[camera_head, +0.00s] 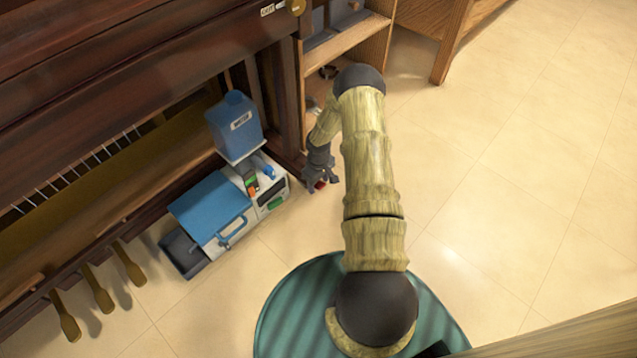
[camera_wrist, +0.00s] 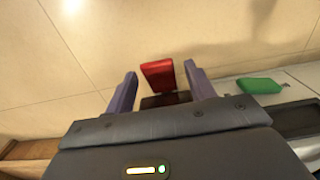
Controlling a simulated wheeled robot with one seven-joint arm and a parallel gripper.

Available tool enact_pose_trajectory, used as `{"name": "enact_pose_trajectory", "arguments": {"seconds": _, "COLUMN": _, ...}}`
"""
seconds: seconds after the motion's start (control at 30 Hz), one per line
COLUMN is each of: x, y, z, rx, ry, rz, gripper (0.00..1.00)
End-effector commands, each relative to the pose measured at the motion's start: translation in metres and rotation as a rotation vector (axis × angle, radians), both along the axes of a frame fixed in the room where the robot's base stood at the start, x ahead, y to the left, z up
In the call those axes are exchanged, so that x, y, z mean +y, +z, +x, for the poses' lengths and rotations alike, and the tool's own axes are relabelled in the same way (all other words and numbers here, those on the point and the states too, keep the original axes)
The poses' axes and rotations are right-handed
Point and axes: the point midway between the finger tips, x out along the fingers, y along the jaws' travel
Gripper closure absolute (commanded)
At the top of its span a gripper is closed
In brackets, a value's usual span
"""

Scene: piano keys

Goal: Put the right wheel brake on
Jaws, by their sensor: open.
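A small red tab (camera_wrist: 158,73), likely the wheel brake, sits on a dark base (camera_wrist: 165,100) in the wrist view. In the head view only a bit of the red tab (camera_head: 320,184) shows low by the foot of the piano's right leg (camera_head: 287,110). My gripper (camera_wrist: 160,74) is open, with one finger on each side of the red tab and a gap on both sides. In the head view my gripper (camera_head: 323,182) points down at the floor beside that leg. The wheel itself cannot be made out; my gripper and arm hide part of this spot.
A white and blue machine (camera_head: 212,208) with a green part (camera_head: 275,203) and a blue container (camera_head: 235,125) stands left of my gripper. The green part (camera_wrist: 260,86) is close to my right finger in the wrist view. A wooden shelf (camera_head: 345,38) stands behind. Tiled floor (camera_head: 520,170) is free at right.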

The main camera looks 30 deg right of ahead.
Motion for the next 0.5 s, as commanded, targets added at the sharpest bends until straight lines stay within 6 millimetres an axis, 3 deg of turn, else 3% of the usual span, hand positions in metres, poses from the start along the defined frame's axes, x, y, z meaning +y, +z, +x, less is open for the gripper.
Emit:
{"name": "enact_pose_trajectory", "arguments": {"seconds": 0.07, "x": 0.0, "y": 0.0003, "z": 0.0, "rx": 0.0, "ry": 0.0, "rz": 0.0, "gripper": 0.47}}
{"name": "enact_pose_trajectory", "arguments": {"seconds": 0.2, "x": 0.0, "y": 0.0004, "z": 0.0, "rx": 0.0, "ry": 0.0, "rz": 0.0, "gripper": 0.75}}
{"name": "enact_pose_trajectory", "arguments": {"seconds": 0.3, "x": -0.0001, "y": 0.0004, "z": 0.0, "rx": 0.0, "ry": 0.0, "rz": 0.0, "gripper": 0.9}}
{"name": "enact_pose_trajectory", "arguments": {"seconds": 0.5, "x": -0.0003, "y": 0.0006, "z": -0.0004, "rx": -0.005, "ry": 0.0, "rz": 0.002, "gripper": 0.9}}
